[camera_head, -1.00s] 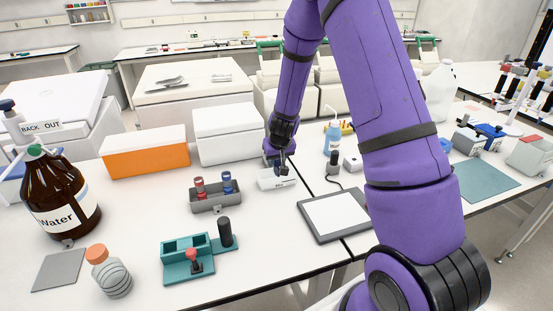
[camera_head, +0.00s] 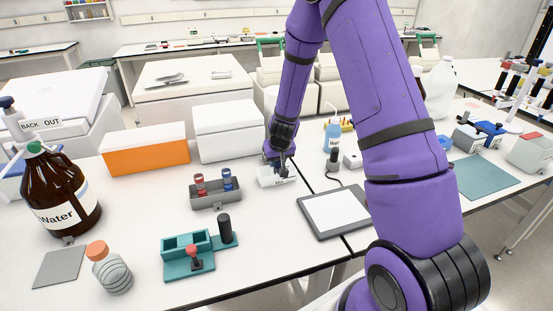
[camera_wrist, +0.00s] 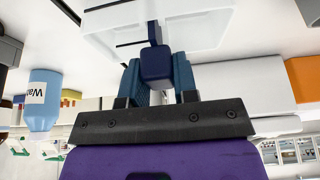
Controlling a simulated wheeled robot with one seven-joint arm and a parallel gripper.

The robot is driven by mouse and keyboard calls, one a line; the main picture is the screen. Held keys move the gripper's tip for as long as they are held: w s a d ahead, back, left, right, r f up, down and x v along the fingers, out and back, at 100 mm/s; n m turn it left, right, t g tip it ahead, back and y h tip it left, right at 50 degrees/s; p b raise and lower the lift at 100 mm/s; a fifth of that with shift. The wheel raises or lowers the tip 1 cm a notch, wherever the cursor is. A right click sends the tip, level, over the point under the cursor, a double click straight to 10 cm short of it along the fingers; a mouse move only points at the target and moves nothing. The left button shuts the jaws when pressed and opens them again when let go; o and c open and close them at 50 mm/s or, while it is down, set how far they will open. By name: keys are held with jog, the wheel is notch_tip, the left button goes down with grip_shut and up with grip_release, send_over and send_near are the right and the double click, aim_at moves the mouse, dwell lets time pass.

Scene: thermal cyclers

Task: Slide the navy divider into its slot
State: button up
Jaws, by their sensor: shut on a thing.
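The navy divider (camera_wrist: 157,66) is gripped between the two blue fingers of my gripper (camera_wrist: 158,76) in the wrist view. Its narrow far end reaches over the white tray (camera_wrist: 207,32). I cannot tell whether the divider's edge is inside a slot. In the head view, my gripper (camera_head: 279,164) is low over the same small white tray (camera_head: 265,180), which has a label on its front. There the fingers hide most of the divider and part of the tray's inside.
A grey rack (camera_head: 216,202) with red and blue-topped items stands left of the tray. A white box (camera_head: 227,142) is behind left, a flat-screened pad (camera_head: 335,213) in front right, and a blue bottle (camera_head: 332,138) to the right. Bare table lies in front of the tray.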

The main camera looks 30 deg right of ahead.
jog(key=shift+f, duration=0.35)
jog(key=o, duration=0.7)
jog(key=shift+o, duration=0.2)
jog(key=shift+r, duration=0.1)
jog(key=d+v, duration=0.1)
jog(key=v, duration=0.9)
jog(key=shift+a+r, duration=0.3)
jog(key=shift+a, duration=0.2)
jog(key=shift+s, duration=0.15)
